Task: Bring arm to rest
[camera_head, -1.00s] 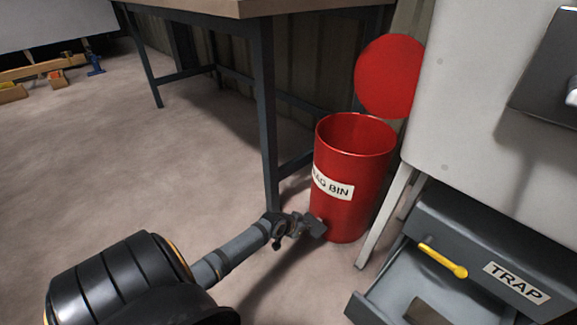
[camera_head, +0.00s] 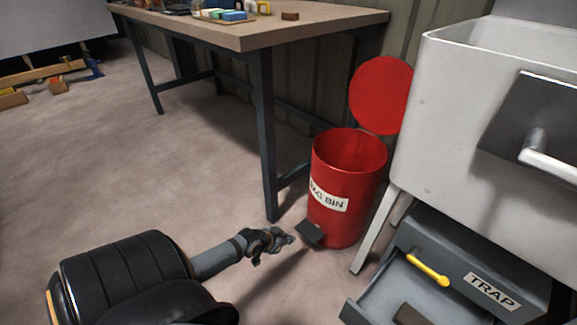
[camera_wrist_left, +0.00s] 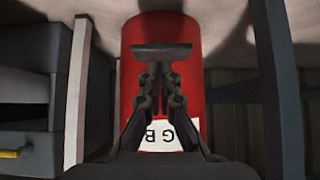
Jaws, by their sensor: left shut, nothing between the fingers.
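My left gripper (camera_head: 287,238) is low over the floor in front of the red rag bin (camera_head: 345,205). Its fingers are shut and empty; they also show in the left wrist view (camera_wrist_left: 162,85), pointing at the bin. A dark flat pedal (camera_head: 311,233) sticks out from the foot of the bin, just beyond the fingertips, and also shows in the left wrist view (camera_wrist_left: 162,51). A small gap seems to lie between fingertips and pedal. The bin's round red lid (camera_head: 381,95) stands up, open. My right gripper is not in view.
A workbench (camera_head: 245,36) with dark metal legs stands behind, one leg close left of the bin. A pale basin unit (camera_head: 440,125) on legs is to the right.

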